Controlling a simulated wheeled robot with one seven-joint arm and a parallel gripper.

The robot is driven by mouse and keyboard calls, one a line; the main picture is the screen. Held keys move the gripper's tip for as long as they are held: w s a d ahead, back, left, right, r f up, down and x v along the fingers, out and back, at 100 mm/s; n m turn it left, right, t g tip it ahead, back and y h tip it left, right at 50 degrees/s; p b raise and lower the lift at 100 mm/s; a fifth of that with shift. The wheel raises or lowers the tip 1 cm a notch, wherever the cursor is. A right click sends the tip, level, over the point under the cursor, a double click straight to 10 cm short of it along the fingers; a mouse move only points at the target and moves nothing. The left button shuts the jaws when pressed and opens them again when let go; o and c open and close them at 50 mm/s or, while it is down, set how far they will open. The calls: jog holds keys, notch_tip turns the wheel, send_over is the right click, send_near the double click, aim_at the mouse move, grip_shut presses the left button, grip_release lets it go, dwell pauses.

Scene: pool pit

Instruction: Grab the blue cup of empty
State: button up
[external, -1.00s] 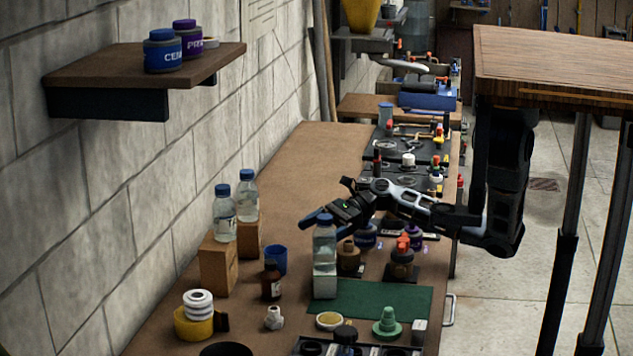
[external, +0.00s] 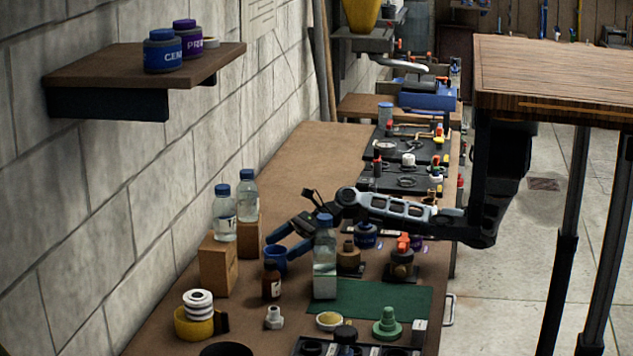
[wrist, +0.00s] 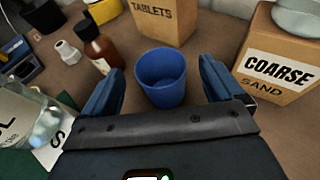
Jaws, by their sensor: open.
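The blue cup (wrist: 162,80) stands upright on the brown bench and looks empty in the wrist view. In the external view the cup (external: 274,262) is beside the brown bottle, partly hidden by my gripper. My gripper (wrist: 160,85) is open, with one blue finger on each side of the cup. A gap shows between the cup and each finger in the wrist view. In the external view my gripper (external: 277,246) reaches in from the right at the cup's height.
A brown bottle (wrist: 100,47) stands close left of the cup, with a white fitting (wrist: 67,51) beyond it. A TABLETS box (wrist: 163,20) is behind and a COARSE SAND box (wrist: 275,58) is right. A clear bottle (external: 325,262) stands near my arm.

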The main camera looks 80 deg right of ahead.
jog(key=shift+b+x, duration=0.35)
jog(key=shift+x, duration=0.5)
jog(key=shift+c, duration=0.2)
jog(key=c, duration=1.1)
